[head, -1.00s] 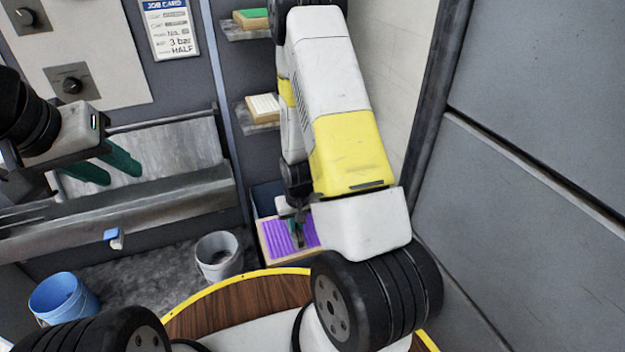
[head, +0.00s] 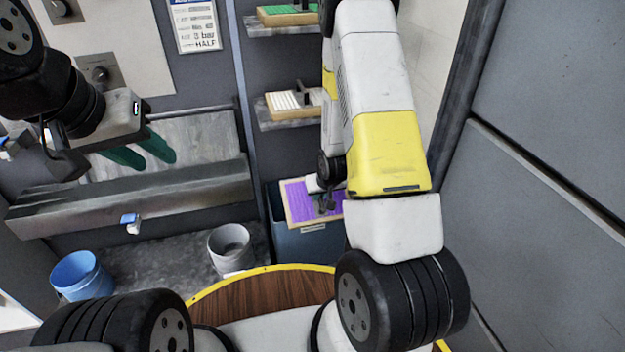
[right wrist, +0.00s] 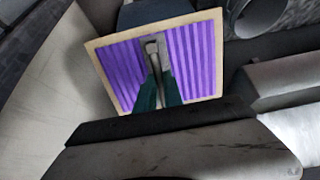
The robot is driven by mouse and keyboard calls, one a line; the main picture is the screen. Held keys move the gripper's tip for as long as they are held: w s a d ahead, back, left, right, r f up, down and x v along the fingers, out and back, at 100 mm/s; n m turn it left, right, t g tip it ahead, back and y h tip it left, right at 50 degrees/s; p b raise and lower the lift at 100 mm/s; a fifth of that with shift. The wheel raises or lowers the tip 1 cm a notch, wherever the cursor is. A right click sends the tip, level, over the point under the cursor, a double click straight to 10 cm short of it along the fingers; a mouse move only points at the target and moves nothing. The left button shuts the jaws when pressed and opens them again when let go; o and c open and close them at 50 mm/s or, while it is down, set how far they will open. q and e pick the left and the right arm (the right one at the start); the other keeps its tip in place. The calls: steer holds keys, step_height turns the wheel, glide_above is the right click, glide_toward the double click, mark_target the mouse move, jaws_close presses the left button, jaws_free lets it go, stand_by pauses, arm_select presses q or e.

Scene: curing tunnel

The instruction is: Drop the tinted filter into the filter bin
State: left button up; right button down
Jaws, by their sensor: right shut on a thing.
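The tinted filter (head: 296,195) is a purple pleated panel in a tan frame, seen in the head view over the filter bin. It also fills much of the right wrist view (right wrist: 203,60). My right gripper (head: 324,203) is shut on the grey handle in the filter's middle; its green fingers (right wrist: 160,80) show in the right wrist view. The dark blue filter bin (head: 300,246) stands on the floor below, its opening mostly hidden by the filter. My left gripper (head: 145,150) is open and empty, in front of the grey metal trough.
Shelves on the back wall hold a white filter (head: 285,103) and a green filter (head: 290,14). A blue bucket (head: 80,275) and a grey bucket (head: 229,243) stand on the floor left of the bin. A grey panel wall (head: 540,200) closes the right side.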

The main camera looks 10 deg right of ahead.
steer(key=w+f, duration=0.4)
steer(key=w, duration=1.2)
steer(key=shift+w+a+f, duration=0.2)
steer(key=shift+w+a, duration=0.1)
steer(key=shift+w, duration=0.05)
steer(key=c, duration=1.4)
jaws_free()
steer(key=shift+s+r, duration=0.1)
steer(key=v, duration=0.7)
steer(key=shift+s+r, duration=0.15)
steer(key=shift+r, duration=0.1)
